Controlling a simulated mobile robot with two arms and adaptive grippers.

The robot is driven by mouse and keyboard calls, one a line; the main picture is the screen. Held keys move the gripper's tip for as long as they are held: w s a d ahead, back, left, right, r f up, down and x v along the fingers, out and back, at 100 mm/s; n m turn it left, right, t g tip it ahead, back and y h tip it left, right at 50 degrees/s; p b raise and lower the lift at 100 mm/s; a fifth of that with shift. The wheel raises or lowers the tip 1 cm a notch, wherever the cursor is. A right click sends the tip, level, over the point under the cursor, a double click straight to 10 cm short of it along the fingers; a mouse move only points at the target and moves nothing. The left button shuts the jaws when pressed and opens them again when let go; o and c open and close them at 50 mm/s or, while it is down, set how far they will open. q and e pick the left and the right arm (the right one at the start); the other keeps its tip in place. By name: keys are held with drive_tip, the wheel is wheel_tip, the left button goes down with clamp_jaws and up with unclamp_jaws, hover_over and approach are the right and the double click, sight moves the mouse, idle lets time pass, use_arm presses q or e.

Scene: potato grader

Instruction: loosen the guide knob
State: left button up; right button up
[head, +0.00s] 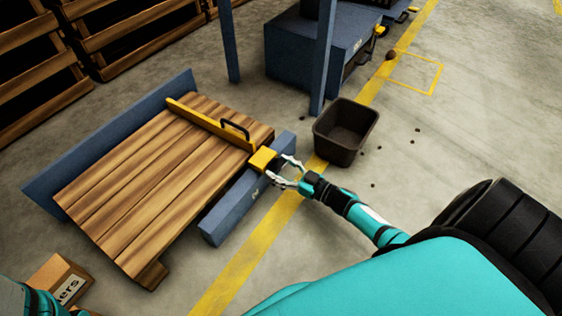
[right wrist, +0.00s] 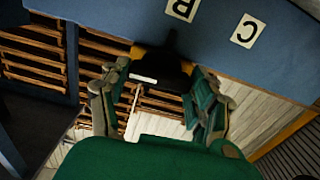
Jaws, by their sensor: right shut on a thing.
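The guide is a yellow bar (head: 205,122) lying across the wooden planks, with a black handle on top and a yellow block (head: 262,159) at its right end. My right gripper (head: 283,171) is at the outer face of that block. In the right wrist view the black guide knob (right wrist: 168,68) sits between the two fingers, against the blue rail, and the right gripper (right wrist: 162,88) is shut on it.
A dark bin (head: 345,132) stands just beyond my gripper. A cardboard box (head: 58,280) is at bottom left. Small dark lumps lie on open floor.

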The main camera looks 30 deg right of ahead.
drive_tip(key=n, duration=0.4)
drive_tip(key=shift+p, duration=0.3)
drive_tip(key=shift+s+a+f+n+b, duration=0.1)
drive_tip(key=shift+n+b, duration=0.45)
drive_tip(key=shift+n, duration=6.35)
drive_tip(key=o, duration=1.2)
drive_tip(key=v, duration=1.2)
